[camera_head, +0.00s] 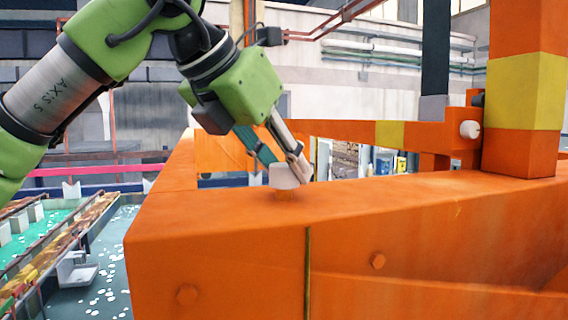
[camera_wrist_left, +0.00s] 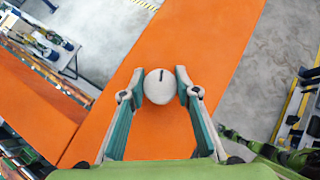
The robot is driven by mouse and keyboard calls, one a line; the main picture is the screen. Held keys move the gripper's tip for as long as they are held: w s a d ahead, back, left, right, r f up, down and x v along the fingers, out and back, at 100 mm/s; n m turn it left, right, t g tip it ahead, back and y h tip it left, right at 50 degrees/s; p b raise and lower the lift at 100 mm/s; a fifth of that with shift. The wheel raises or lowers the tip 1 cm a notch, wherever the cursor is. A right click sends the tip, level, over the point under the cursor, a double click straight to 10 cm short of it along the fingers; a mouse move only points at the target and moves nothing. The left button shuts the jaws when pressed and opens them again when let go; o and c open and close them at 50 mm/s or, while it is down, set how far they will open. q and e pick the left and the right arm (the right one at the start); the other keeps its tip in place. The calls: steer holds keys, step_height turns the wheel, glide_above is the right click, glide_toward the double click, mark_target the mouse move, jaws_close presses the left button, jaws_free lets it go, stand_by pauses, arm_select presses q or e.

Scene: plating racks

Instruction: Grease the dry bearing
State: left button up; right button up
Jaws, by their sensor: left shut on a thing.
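My left gripper (camera_head: 287,164) is shut on a small pale grey, rounded piece (camera_head: 284,177) just above the top of a big orange beam (camera_head: 225,222). I cannot tell for sure which part is the dry bearing or whether the held piece carries grease. My right gripper is not in view.
An orange post with a yellow band (camera_head: 524,91) stands on the beam at the right. A pale round knob (camera_head: 470,130) sticks out of the rear orange arm. Tanks with greenish liquid (camera_head: 104,262) lie low at the left. The beam top right of the gripper is clear.

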arm_select(q)
steer(key=m+g+h, duration=0.1)
steer(key=m+g, duration=0.1)
steer(key=m, duration=0.1)
steer(key=m+g+h, duration=0.2)
steer(key=m, duration=0.1)
steer(key=shift+r+m, duration=0.1)
steer(key=shift+m, duration=0.2)
stand_by(0.4)
steer(key=o, duration=1.1)
steer(key=v, duration=1.2)
steer(key=shift+w, duration=0.2)
